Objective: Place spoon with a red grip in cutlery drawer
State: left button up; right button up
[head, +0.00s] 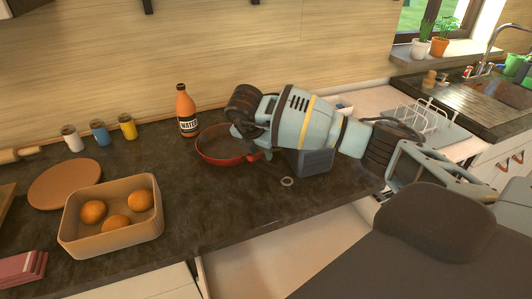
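My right arm comes in from the right and reaches over the dark counter. Its wrist is bent down beside the red pan, and my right gripper (263,153) is mostly hidden behind my own arm. I cannot tell whether its fingers are open or shut, or whether they hold anything. I cannot make out a spoon with a red grip. A pale panel (265,258) shows below the counter's front edge; I cannot tell whether it belongs to the cutlery drawer. My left gripper is not in view.
On the dark counter (215,210) are a red pan (215,157), an orange bottle (186,112), a grey block (308,161) and a small ring (287,181). A box (110,235) of oranges, a round board (65,184) and several jars stand left. A dish rack (428,119) is right.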

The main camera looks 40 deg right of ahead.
grip_shut()
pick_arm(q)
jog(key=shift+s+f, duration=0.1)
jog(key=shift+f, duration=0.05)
pick_arm(e)
jog(key=shift+r, duration=0.15)
